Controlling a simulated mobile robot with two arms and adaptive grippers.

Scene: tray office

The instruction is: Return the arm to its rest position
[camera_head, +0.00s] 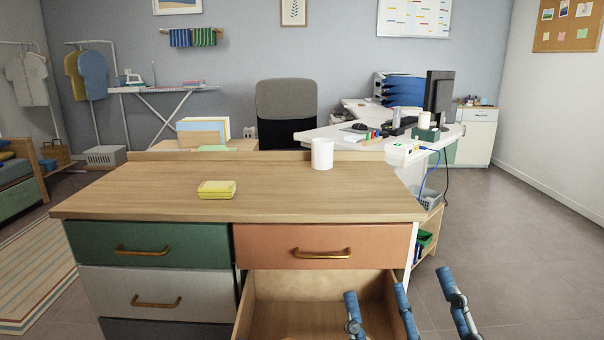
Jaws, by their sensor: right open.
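My right gripper (402,293) is at the lower right, in front of the dresser (320,197). Its blue fingers are spread apart with nothing between them. The fingers overlap the right side of an open lower drawer (290,317) in the picture. I cannot tell whether they touch it. The rest of my right arm is below the picture. My left gripper is not in view.
The open drawer sticks out below a shut orange drawer (280,249); its visible floor is bare. A yellow pad stack (216,190) and a white mug (322,154) stand on the dresser top. Floor (520,250) to the right is clear.

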